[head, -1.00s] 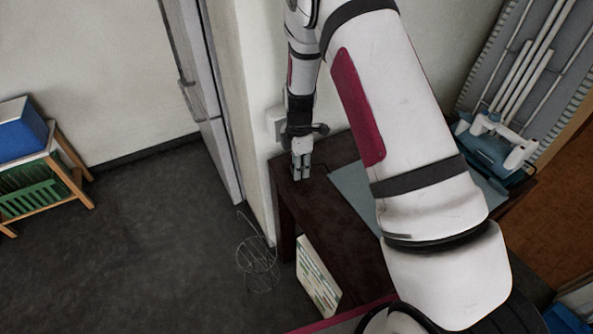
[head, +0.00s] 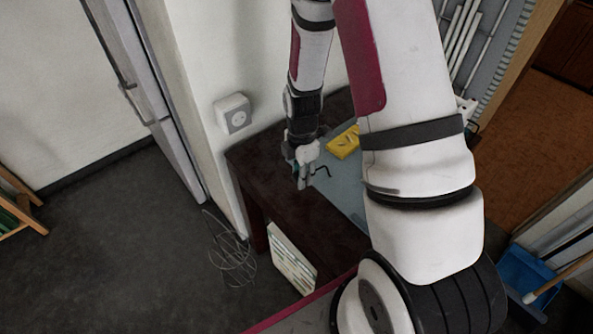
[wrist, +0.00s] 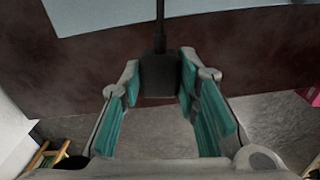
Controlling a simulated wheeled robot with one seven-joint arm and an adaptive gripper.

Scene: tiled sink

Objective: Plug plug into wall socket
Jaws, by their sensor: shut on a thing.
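The wall socket (head: 237,116) is a white box with a round face on the pale wall, left of my arm in the head view. My gripper (head: 301,181) points down over the dark brown table, right of and lower than the socket. In the wrist view, my gripper (wrist: 160,76) is shut on the plug (wrist: 159,77), a dark block held near the tips of the teal-padded fingers. A dark cable runs from the plug towards the top of that view. The plug is apart from the socket. Its prongs cannot be made out.
The dark table (head: 252,154) carries a grey-blue mat (head: 340,190) and a yellow object (head: 344,143) behind my gripper. A tall pale cabinet (head: 140,75) stands left of the wall. A wire rack (head: 232,252) and a white panel (head: 291,258) are below the table edge. Dark floor lies free at left.

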